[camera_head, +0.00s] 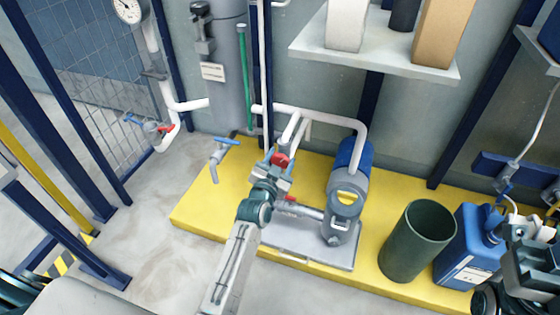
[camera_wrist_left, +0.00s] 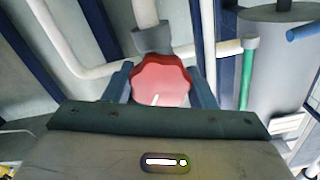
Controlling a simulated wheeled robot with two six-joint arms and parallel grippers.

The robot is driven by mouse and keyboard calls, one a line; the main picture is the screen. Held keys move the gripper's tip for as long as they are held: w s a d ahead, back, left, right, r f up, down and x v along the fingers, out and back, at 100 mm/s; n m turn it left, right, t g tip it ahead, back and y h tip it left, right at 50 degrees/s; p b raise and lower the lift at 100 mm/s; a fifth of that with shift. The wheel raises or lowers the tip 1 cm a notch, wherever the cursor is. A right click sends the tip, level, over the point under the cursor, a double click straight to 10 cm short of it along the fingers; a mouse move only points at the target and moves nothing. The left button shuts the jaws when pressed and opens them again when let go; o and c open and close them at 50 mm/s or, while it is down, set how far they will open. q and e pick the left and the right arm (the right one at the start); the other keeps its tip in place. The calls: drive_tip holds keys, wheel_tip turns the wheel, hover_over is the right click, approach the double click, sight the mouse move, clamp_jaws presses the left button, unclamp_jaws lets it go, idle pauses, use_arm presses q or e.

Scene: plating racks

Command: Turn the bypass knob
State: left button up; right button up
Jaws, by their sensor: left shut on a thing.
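The bypass knob is a red, scalloped knob (camera_head: 281,160) on the white pipework beside the blue pump. My left gripper (camera_head: 277,168) reaches up to it from below and is shut on it. In the left wrist view the knob (camera_wrist_left: 160,80) sits between the two blue-grey fingers, one on each side.
The blue and grey pump (camera_head: 349,185) stands just right of the knob. A blue-handled tap (camera_head: 222,150) is to the left. A green bin (camera_head: 418,240) and a blue canister (camera_head: 465,248) stand on the yellow platform (camera_head: 195,215). A shelf (camera_head: 365,55) hangs above.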

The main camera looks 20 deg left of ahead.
use_arm(q)
drive_tip(key=shift+m, duration=0.5)
drive_tip(key=o, duration=1)
drive_tip(key=shift+s, duration=0.15)
drive_tip(key=s, duration=1)
drive_tip(key=shift+s+a, duration=0.15)
drive_tip(key=shift+s, duration=0.15)
